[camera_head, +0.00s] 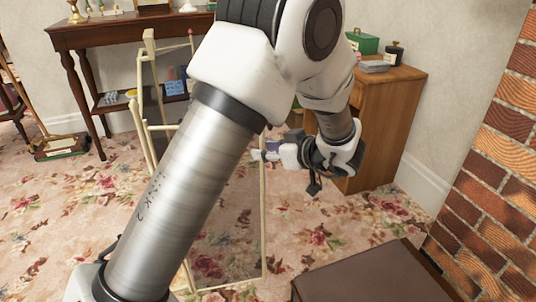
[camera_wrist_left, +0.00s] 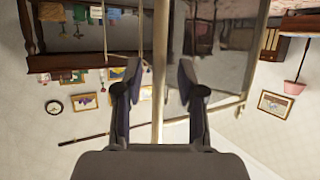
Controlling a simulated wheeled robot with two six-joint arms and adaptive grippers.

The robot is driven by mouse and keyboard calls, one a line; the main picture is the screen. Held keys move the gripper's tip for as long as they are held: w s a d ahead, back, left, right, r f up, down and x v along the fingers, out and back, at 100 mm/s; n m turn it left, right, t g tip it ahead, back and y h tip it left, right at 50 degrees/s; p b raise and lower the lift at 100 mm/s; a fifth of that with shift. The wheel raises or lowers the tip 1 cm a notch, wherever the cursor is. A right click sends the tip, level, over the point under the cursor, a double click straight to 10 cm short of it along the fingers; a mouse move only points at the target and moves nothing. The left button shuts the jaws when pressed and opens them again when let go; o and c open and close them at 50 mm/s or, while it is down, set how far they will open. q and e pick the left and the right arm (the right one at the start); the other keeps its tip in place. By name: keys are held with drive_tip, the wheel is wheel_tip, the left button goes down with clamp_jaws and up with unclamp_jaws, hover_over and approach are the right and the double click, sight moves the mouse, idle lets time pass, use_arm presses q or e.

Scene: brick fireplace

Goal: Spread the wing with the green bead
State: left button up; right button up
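A cream-framed folding stand with glassy panels (camera_head: 263,215) stands on the carpet, partly hidden by my left arm. One upright at its back carries a reddish bead (camera_head: 190,32). I see no green bead; the tops of other uprights are hidden. My left gripper (camera_head: 258,155) is at the stand's right-hand upright. In the left wrist view, upside down, the gripper (camera_wrist_left: 159,75) is open, with a cream upright (camera_wrist_left: 158,120) between its two dark fingers in the picture. Gaps show on both sides; I cannot tell the depth. A glassy panel (camera_wrist_left: 225,75) lies right of it. My right gripper is out of view.
A wooden cabinet (camera_head: 385,125) with a green box (camera_head: 362,42) stands behind my left gripper. A dark side table (camera_head: 115,32) is at back left. A brown padded block (camera_head: 370,275) sits at front right, near the brick wall (camera_head: 495,170). Patterned carpet lies open between.

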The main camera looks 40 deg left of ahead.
use_arm(q)
clamp_jaws()
drive_tip(key=shift+s+d, duration=0.2)
drive_tip(key=shift+d, duration=0.05)
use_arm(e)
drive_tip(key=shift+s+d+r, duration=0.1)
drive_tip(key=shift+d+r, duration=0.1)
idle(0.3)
